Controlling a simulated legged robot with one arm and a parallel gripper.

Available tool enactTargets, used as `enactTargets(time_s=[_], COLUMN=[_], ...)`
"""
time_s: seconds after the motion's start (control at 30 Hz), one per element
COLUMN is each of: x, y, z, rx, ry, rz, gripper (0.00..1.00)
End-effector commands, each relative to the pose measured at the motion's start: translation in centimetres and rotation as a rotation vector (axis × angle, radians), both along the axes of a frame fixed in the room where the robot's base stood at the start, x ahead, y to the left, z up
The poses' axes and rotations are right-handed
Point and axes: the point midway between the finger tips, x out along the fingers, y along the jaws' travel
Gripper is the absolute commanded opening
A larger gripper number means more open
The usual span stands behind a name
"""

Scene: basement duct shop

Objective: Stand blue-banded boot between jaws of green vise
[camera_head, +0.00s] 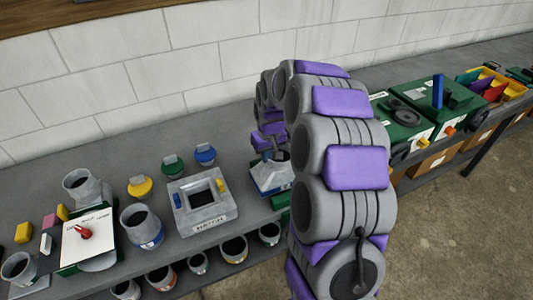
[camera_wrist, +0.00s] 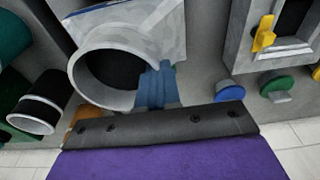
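A grey sheet-metal boot with blue on it (camera_head: 270,178) stands on the bench just left of my arm. In the wrist view the boot (camera_wrist: 84,82) shows its round open collar and flared body, with a blue patch beside the collar. My gripper (camera_head: 272,150) is over the boot in the head view, partly hidden by my arm. A green piece (camera_head: 283,200), possibly the vise, shows beside my arm, mostly hidden.
Another collar with a blue band (camera_head: 134,220) stands further left. Several collars sit below the front edge. Green boxes (camera_head: 432,92) stand right.

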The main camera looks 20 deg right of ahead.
Motion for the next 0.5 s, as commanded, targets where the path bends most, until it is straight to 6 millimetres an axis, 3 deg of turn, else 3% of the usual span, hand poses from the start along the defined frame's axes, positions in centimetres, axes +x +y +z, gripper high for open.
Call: enactTargets(time_s=[0.5], x=[0.0], y=[0.0], z=[-1.1], rx=[0.000], ry=[0.000], rz=[0.000], gripper=[0.00])
